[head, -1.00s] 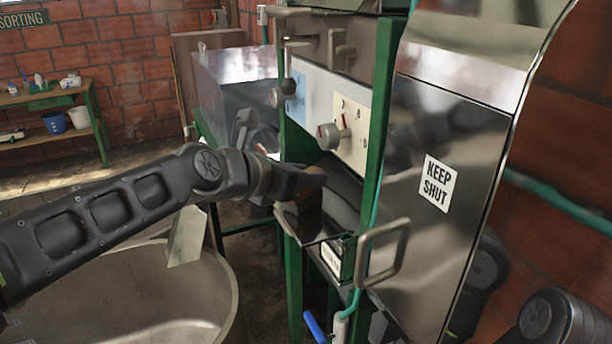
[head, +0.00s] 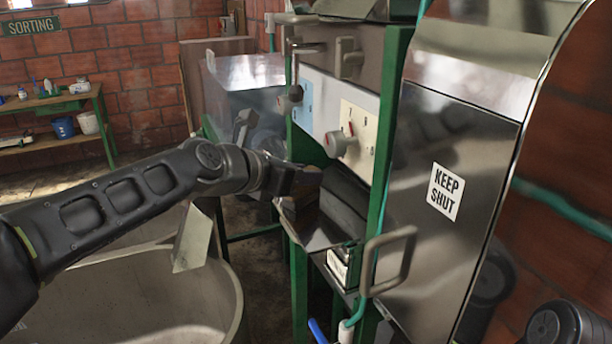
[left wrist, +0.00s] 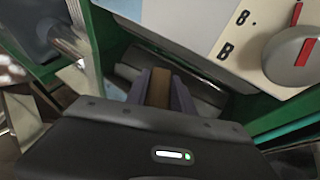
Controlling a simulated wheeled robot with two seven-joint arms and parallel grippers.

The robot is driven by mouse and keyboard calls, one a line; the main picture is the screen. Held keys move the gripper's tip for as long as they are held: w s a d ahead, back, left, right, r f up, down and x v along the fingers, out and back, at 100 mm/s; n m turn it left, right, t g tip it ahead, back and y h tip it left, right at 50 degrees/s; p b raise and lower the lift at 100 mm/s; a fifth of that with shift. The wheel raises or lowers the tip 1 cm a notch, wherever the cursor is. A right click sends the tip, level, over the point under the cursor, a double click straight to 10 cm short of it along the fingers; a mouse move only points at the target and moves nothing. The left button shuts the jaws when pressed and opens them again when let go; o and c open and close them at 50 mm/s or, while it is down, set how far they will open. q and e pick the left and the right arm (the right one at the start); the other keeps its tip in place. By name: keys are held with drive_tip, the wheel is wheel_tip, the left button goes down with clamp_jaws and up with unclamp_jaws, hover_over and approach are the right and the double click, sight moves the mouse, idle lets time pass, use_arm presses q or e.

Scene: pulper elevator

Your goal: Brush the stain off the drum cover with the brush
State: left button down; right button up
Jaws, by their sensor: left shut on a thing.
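My left gripper (head: 308,182) reaches into the opening of the machine below the dial panel. In the left wrist view its fingers (left wrist: 160,82) are closed on a brown, wood-like block, which looks like the brush (left wrist: 158,90). The bristles are hidden, and in the head view the brush is too dark to make out. A dark curved surface (head: 345,197), perhaps the drum cover, lies just right of the gripper; contact cannot be told. No stain is clearly visible. My right gripper is out of view; only part of that arm shows at lower right.
The dial panel (head: 357,140) with a red-marked knob sits just above the gripper. A steel door (head: 445,130) marked KEEP SHUT, with a handle (head: 410,265), stands to the right. Green frame posts (head: 298,275) flank the opening. A large round vat (head: 225,300) is below my left arm.

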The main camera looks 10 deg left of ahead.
use_arm(q)
drive_tip(key=shift+w+a, duration=0.45)
drive_tip(key=shift+w, duration=0.2)
drive_tip(key=shift+s+d, duration=0.4)
drive_tip(key=shift+s, duration=0.2)
drive_tip(key=shift+s+d, duration=0.4)
drive_tip(key=shift+s, duration=0.2)
drive_tip(key=shift+f, duration=0.1)
drive_tip(key=shift+s+d, duration=0.4)
drive_tip(key=shift+s, duration=0.2)
drive_tip(key=shift+s+d, duration=0.35)
drive_tip(key=shift+s, duration=0.25)
drive_tip(key=shift+r, duration=0.2)
drive_tip(key=shift+s+d, duration=0.1)
drive_tip(key=shift+s, duration=0.05)
drive_tip(key=shift+s+d+f, duration=0.2)
drive_tip(key=shift+s+d, duration=0.45)
drive_tip(key=shift+s, duration=0.35)
drive_tip(key=shift+s, duration=0.1)
